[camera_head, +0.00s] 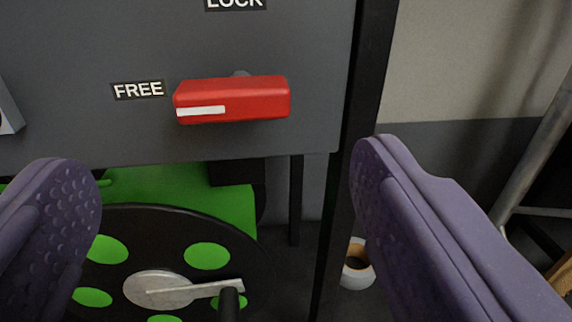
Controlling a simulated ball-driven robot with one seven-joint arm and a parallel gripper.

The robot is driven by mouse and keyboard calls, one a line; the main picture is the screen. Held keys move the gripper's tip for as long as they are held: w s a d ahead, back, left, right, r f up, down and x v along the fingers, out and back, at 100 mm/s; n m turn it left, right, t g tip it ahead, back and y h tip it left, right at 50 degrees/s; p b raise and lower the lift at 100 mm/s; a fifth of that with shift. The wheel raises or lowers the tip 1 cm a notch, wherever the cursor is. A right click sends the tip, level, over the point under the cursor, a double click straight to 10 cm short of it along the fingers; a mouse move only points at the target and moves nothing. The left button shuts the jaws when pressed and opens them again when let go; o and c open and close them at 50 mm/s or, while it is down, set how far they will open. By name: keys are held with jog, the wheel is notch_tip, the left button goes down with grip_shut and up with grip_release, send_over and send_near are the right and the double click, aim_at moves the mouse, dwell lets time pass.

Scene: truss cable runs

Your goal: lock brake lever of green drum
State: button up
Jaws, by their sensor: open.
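The red brake lever (258,98) sits on a dark grey panel (90,50). It lies level, and its end with the white stripe points left at the FREE label (138,90). The LOCK label (236,3) is above the lever, cut by the top edge. The green drum (180,195) shows below the panel, with a black disc flange (130,240) in front that has round openings showing green. My gripper (222,185) is open, with one purple finger at each side. The lever shows between and above the fingertips, apart from both.
A metal crank arm (205,291) with a dark handle (229,303) stands at the flange's hub, low between my fingers. A black upright post (349,130) is right of the panel. A roll of tape (356,268) lies on the floor. Grey pipes (535,150) are at the right.

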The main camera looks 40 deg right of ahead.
aim_at(232, 101)
jog(key=x, duration=0.7)
jog(key=shift+w+d, duration=0.1)
jog(key=shift+d, duration=0.05)
jog(key=shift+c, duration=0.4)
jog(key=c, duration=1)
